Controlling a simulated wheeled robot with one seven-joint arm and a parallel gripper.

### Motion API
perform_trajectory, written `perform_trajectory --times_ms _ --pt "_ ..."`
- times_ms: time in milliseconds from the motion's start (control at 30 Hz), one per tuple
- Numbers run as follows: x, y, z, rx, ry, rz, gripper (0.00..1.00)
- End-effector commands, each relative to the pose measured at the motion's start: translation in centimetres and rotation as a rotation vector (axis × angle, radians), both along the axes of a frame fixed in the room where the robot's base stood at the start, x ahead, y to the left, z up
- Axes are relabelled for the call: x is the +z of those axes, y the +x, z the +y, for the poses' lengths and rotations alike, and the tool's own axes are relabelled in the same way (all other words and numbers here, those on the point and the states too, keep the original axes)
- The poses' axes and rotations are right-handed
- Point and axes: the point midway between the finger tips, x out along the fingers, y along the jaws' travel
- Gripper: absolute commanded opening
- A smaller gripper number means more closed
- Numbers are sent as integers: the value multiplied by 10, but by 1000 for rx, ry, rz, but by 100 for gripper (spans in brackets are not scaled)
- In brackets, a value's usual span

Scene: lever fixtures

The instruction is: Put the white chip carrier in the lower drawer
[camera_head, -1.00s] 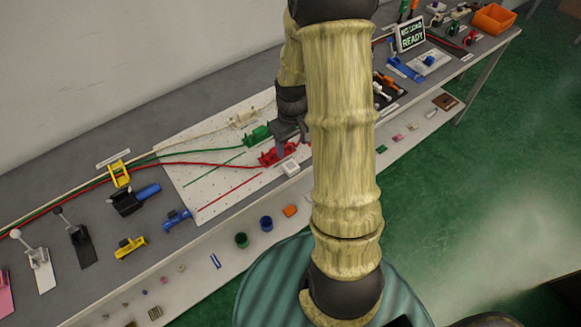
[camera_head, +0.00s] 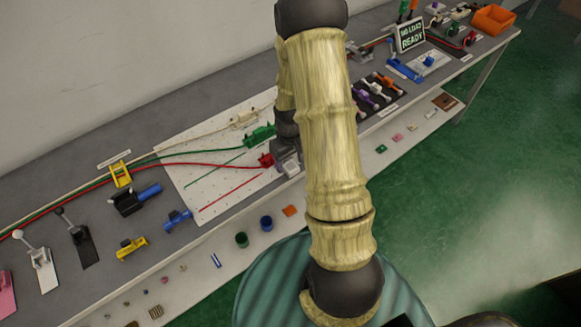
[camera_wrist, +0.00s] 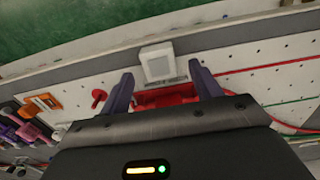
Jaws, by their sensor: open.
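A small white square block (camera_wrist: 158,62) with a raised face, perhaps the white chip carrier, sits near the edge of the bench board in the wrist view. It lies ahead of my gripper (camera_wrist: 162,82), between the lines of the two fingers. The fingers are spread apart with nothing held between them. In the head view my gripper (camera_head: 286,150) is low over the white board, beside the red fixture, and partly hides this spot. I cannot make out a lower drawer in either view.
A red fixture (camera_wrist: 165,96) lies between and below my fingers in the wrist view. A green connector (camera_head: 260,135) stands beside my gripper. Cables cross the white perforated board (camera_head: 215,165). Small cups and blocks stand on the lower shelf (camera_head: 200,280).

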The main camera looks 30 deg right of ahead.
Motion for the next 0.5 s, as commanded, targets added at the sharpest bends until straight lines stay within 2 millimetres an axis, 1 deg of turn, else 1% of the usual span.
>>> perform_trajectory --times_ms 100,200,500 --pt "-15 -1 0 0 0 4 64" --pt "-22 0 0 0 0 2 64" --pt "-24 0 0 0 -1 0 64"
